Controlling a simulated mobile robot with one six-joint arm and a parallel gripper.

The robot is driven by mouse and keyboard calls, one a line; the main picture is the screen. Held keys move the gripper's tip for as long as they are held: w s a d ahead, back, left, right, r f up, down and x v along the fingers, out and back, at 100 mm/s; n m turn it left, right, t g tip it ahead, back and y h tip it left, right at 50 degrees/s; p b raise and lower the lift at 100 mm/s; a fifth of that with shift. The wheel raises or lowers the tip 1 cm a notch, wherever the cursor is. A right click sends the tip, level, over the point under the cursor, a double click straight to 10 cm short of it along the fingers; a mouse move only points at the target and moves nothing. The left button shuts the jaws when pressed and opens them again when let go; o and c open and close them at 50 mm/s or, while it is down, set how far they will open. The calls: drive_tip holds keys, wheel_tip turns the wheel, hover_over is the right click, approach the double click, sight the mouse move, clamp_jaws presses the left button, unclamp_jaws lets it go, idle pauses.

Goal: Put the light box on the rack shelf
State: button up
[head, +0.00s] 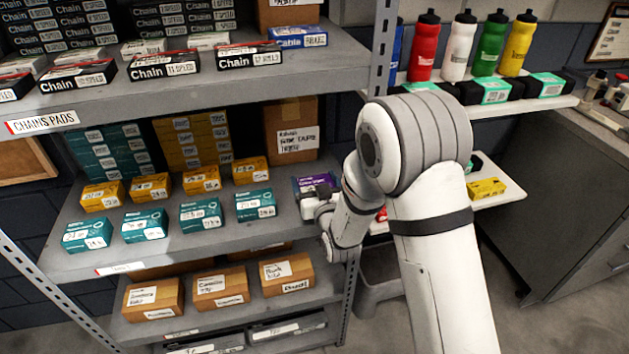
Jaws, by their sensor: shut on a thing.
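A small purple box (315,182) with pale lettering, which I take to be the light box, is at the right end of the middle shelf (277,222) of the grey rack. My gripper (315,201) is at the near side of the purple box and is shut on it. My gripper and wrist hide its lower part. I cannot tell whether the box touches the shelf or is held just above it.
Teal boxes (200,214) and yellow boxes (199,180) stand left of the purple box. A brown carton (291,131) is behind it. The rack's upright (384,40) and upper shelf (190,100) are close. A white surface (507,192) at right holds a yellow box (486,187).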

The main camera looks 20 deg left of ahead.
drive_tip(key=shift+f+b, duration=0.15)
drive_tip(key=shift+b, duration=0.15)
drive_tip(key=o, duration=1.3)
drive_tip(key=shift+r+p, duration=0.25)
drive_tip(key=shift+p, duration=0.1)
drive_tip(key=b+v, duration=0.2)
drive_tip(key=v, duration=1)
